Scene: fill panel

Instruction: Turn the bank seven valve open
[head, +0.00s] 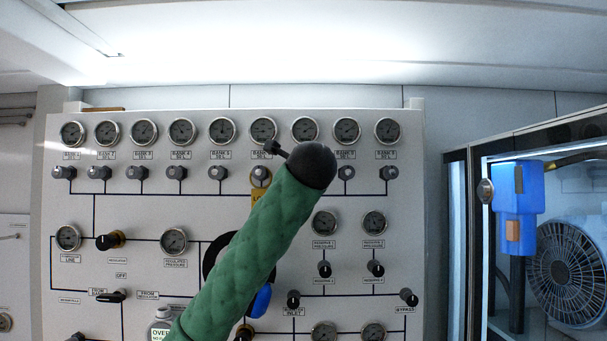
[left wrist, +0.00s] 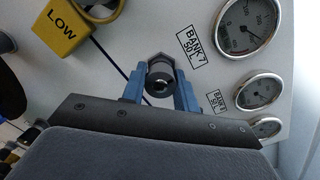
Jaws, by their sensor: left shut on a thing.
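The bank seven valve (left wrist: 160,76) is a small dark round knob below the "BANK 7" label in the left wrist view. My left gripper (left wrist: 160,90) has its blue fingers on both sides of the knob and is shut on it. How far the valve is turned cannot be told. In the head view my green left arm reaches up to the panel (head: 145,205), and its dark wrist hides this valve and the fingers. The bank seven gauge (left wrist: 245,25) is in the left wrist view. My right gripper is not in view.
A neighbouring valve (head: 260,175) with a yellow "LOW" tag (left wrist: 62,25) is just left of the held knob. Another valve (head: 346,172) is to its right. Several gauges line the panel top. A cabinet with a blue device (head: 515,195) stands at the right.

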